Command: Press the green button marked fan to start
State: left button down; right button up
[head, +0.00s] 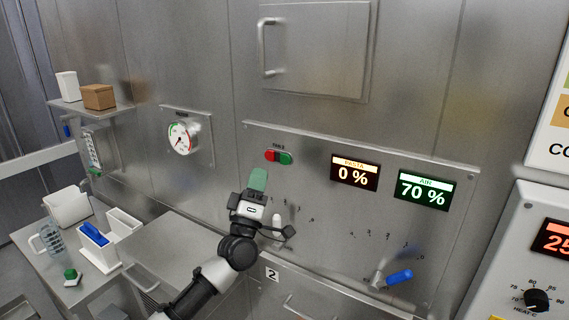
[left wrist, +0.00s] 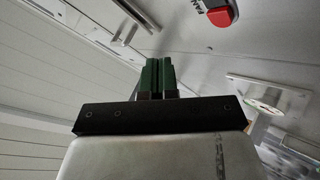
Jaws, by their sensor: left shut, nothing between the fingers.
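A red button and a green button (head: 286,158) sit side by side on the steel wall panel, green on the right, under a small label too blurred to read in the head view. My left gripper (head: 258,178), with green fingers, is shut and empty. In the head view its fingertips show just below and left of the buttons, apart from them in the picture. In the left wrist view its shut fingers (left wrist: 157,75) point up, and the red button (left wrist: 220,12) shows at the upper right beside partly visible lettering. I cannot make out the green button there. My right gripper is not in view.
The panel (head: 330,210) carries a pasta display (head: 355,172) at 0 %, an air display (head: 426,189) at 70 % and a blue-handled lever (head: 398,277). A gauge (head: 183,138) is to the left. A side table (head: 50,265) holds white containers. The wall around the buttons is clear.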

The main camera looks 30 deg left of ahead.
aim_at(286, 160)
pick_arm(q)
jog(key=w+b, duration=0.3)
jog(key=w, duration=0.3)
jog(key=shift+w, duration=0.25)
jog(key=shift+a, duration=0.1)
dwell(1.7)
jog(key=shift+w, duration=0.45)
jog(key=shift+w+b, duration=0.35)
jog(key=shift+b, duration=0.15)
dwell(0.4)
jog(key=shift+s, duration=0.15)
jog(key=shift+s+p, duration=0.5)
jog(key=shift+s, duration=0.2)
